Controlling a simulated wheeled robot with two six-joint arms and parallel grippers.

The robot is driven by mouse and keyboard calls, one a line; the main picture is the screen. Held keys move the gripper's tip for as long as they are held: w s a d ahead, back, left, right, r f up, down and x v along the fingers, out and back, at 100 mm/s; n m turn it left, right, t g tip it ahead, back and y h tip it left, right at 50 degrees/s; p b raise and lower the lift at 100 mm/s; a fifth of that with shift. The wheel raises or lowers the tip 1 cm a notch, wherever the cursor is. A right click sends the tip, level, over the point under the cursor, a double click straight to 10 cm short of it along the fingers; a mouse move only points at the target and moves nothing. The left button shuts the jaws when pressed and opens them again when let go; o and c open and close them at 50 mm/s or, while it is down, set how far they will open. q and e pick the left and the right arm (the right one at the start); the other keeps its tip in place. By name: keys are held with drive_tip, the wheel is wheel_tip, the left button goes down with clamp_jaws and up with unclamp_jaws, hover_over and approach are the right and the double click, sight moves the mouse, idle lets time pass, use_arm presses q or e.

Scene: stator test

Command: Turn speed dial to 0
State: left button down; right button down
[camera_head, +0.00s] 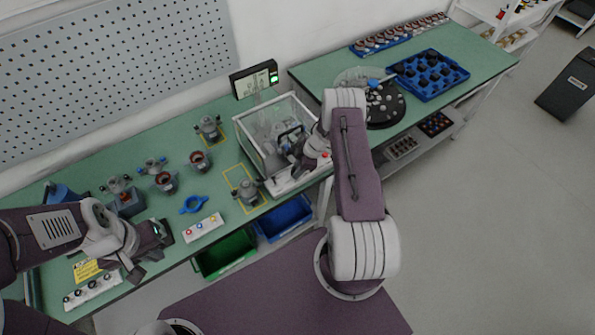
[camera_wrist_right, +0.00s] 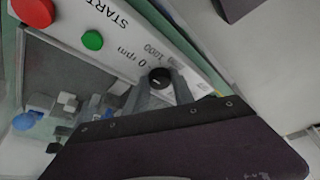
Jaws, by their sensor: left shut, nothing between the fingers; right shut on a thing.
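The speed dial (camera_wrist_right: 160,77) is a small black knob on a white panel (camera_wrist_right: 113,48), beside printed "0 rpm" and "1000" labels. It has a short pale mark on top; I cannot tell exactly which label this points to. In the right wrist view my right gripper (camera_wrist_right: 161,88) has its grey fingers on either side of the knob, shut on it. In the head view my right gripper (camera_head: 300,170) is at the front of the clear-walled test box (camera_head: 262,156), and the dial is hidden there. My left gripper (camera_head: 136,270) is shut and empty over the left bench.
A green button (camera_wrist_right: 92,40) and a red button (camera_wrist_right: 33,11) sit on the same panel near the dial.

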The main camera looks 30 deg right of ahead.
drive_tip(key=shift+w, duration=0.1)
idle(0.4)
drive_tip(key=c, duration=1.1)
unclamp_jaws()
drive_tip(key=shift+d+r, duration=0.15)
drive_tip(key=shift+r, duration=0.2)
drive_tip(key=b+v, duration=0.2)
drive_tip(key=v, duration=0.6)
drive_tip(key=shift+r, duration=0.25)
drive_tip(key=shift+f, duration=0.1)
